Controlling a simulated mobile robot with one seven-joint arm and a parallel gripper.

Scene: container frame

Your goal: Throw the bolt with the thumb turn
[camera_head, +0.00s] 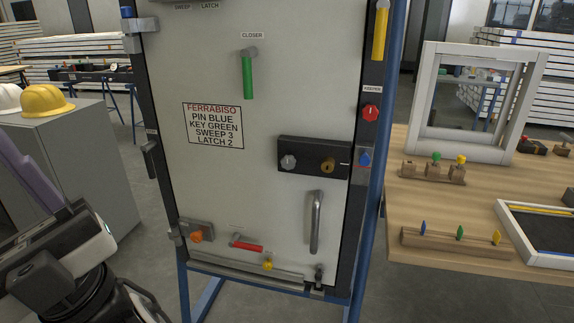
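A pale door panel (225,80) stands upright in a blue metal frame (386,90). A black lock case (308,146) is fixed at its right edge. On the case are a round silver knob (288,162), which looks like the thumb turn, and a brass cylinder (327,165). The bolt cannot be made out at this size. My arm is at the lower left, well apart from the lock. My gripper's fingers do not show.
A silver pull handle (316,222) hangs below the lock. A green lever (248,77), red knob (370,112) and red-handled lever (246,245) are also fitted. A wooden bench (420,205) with key racks stands right. A grey cabinet (85,165) with hard hats stands left.

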